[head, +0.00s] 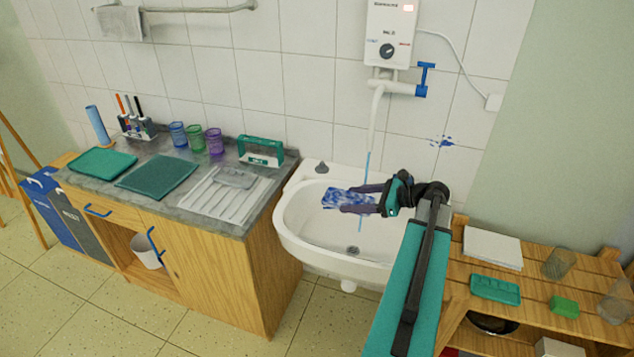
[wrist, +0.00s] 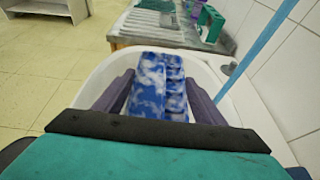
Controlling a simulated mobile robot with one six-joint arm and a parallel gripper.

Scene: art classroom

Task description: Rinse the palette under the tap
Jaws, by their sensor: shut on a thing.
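The palette (head: 342,198) is blue with white patches and is held over the sink basin. My gripper (head: 358,198) is shut on it, with one dark purple finger along each side. In the wrist view the palette (wrist: 158,86) lies between the two fingers (wrist: 160,92), and its compartments show on the right side. The white sink (head: 310,228) is below, with a drain near its middle. A thin blue stream of water (head: 366,165) runs from the spout (head: 376,105) down past the palette. Whether the water touches the palette is unclear. The blue tap handle (head: 424,78) is on the right of the heater.
A water heater (head: 391,35) hangs on the tiled wall. Left of the sink, a counter (head: 215,222) holds a ribbed drainer (head: 205,200), a green holder (head: 261,151), cups and trays. A wooden shelf (head: 455,300) with several items stands close on the right.

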